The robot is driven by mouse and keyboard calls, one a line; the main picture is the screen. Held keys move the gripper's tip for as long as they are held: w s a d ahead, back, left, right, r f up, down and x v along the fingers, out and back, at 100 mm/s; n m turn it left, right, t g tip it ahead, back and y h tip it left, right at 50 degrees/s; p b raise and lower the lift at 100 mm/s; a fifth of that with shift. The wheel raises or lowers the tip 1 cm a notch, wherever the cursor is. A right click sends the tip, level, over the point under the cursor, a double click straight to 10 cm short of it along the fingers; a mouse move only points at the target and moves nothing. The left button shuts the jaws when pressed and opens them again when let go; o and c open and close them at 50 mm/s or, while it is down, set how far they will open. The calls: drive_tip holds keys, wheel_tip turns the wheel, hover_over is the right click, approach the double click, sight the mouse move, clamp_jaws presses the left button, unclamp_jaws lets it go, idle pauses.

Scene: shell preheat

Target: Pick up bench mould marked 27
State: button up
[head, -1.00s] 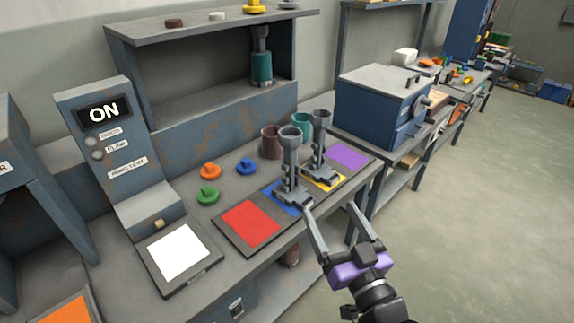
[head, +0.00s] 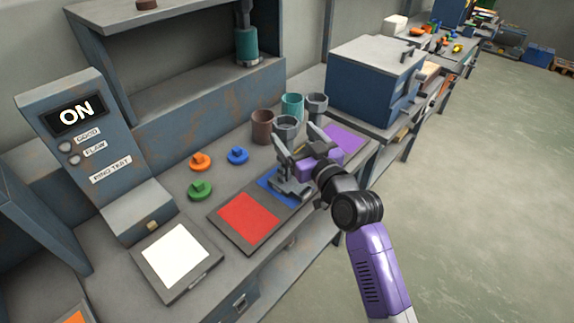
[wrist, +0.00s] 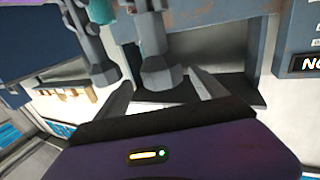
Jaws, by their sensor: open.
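Two grey moulds with cup-like tops stand upright on the bench; I can read no number on either. The nearer mould (head: 287,125) has its base on the blue square (head: 268,180); the farther mould (head: 317,101) stands behind my gripper, its base hidden. My gripper (head: 296,146) is open at the nearer mould, fingers pointing towards it. In the wrist view the nearer mould (wrist: 157,72) stands between the two open fingers (wrist: 161,80), and the other mould (wrist: 90,48) is left of them. I cannot tell whether the fingers touch it.
Brown (head: 262,127) and teal (head: 292,104) cups stand behind the moulds. Orange (head: 200,161), blue (head: 237,155) and green (head: 200,190) knobbed pieces lie to the left. Red (head: 248,218) and purple (head: 345,139) squares flank the moulds. A blue box (head: 370,85) is behind right.

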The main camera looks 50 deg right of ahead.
drive_tip(key=p+x, duration=0.1)
drive_tip(key=x, duration=0.3)
drive_tip(key=shift+w+a, duration=0.1)
drive_tip(key=shift+w, duration=0.05)
drive_tip(key=shift+c, duration=0.2)
drive_tip(key=shift+r, duration=0.1)
clamp_jaws()
